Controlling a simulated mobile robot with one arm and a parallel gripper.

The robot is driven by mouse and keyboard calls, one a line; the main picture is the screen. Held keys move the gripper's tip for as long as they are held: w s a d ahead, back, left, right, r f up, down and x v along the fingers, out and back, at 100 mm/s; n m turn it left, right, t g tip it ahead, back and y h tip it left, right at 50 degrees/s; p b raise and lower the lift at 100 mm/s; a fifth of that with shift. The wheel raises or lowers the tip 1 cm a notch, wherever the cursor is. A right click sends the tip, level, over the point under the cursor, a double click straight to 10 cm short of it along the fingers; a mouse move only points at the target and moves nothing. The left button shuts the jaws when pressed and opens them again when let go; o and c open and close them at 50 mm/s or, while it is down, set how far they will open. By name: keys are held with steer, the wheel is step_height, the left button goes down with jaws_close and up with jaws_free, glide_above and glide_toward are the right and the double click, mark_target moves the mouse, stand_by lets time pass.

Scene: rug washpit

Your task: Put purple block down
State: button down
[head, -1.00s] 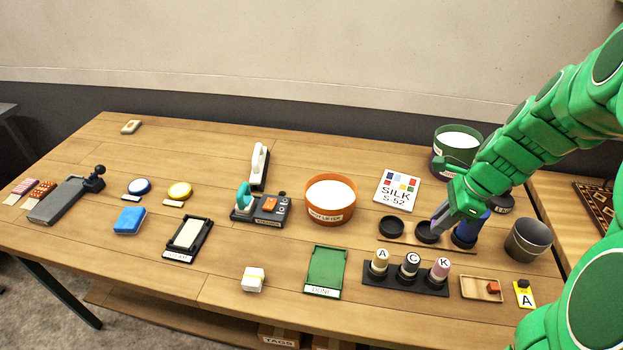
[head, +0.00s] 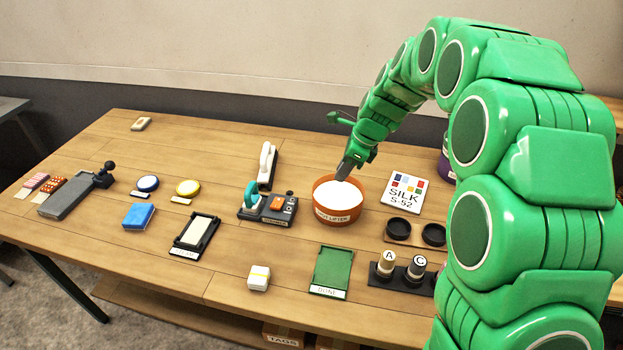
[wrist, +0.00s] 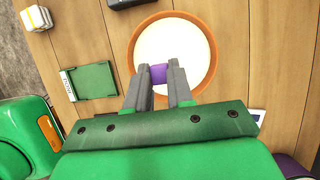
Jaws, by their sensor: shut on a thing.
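My gripper (head: 349,168) is over the orange bowl (head: 322,215) labelled as a lifter, which is filled with something white. In the wrist view the two grey fingers of my gripper (wrist: 158,78) are shut on a small purple block (wrist: 158,73). The block shows between the fingertips, against the white inside of the orange bowl (wrist: 134,50). In the head view the block is hidden by the fingers. I cannot tell whether it touches the white contents.
The green DONE tray (head: 331,268) lies empty in front of the bowl. A SILK S-52 card (head: 404,192) and a holder with dark round wells (head: 398,229) are to the right. Bare table lies between the DONE tray and white-yellow block (head: 259,278).

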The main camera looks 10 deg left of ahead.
steer(key=a, duration=0.5)
glide_toward(309, 178)
steer(key=shift+s+a+f, duration=0.2)
steer(key=shift+a+f, duration=0.1)
steer(key=shift+a, duration=0.15)
steer(key=shift+s+a+f, duration=0.2)
steer(key=shift+a+f, duration=0.15)
steer(key=shift+a, duration=0.1)
steer(key=shift+w+a+f, duration=0.25)
steer(key=shift+w+f, duration=0.2)
steer(key=shift+f, duration=1.65)
steer(key=shift+f, duration=0.15)
steer(key=c, duration=1)
jaws_free()
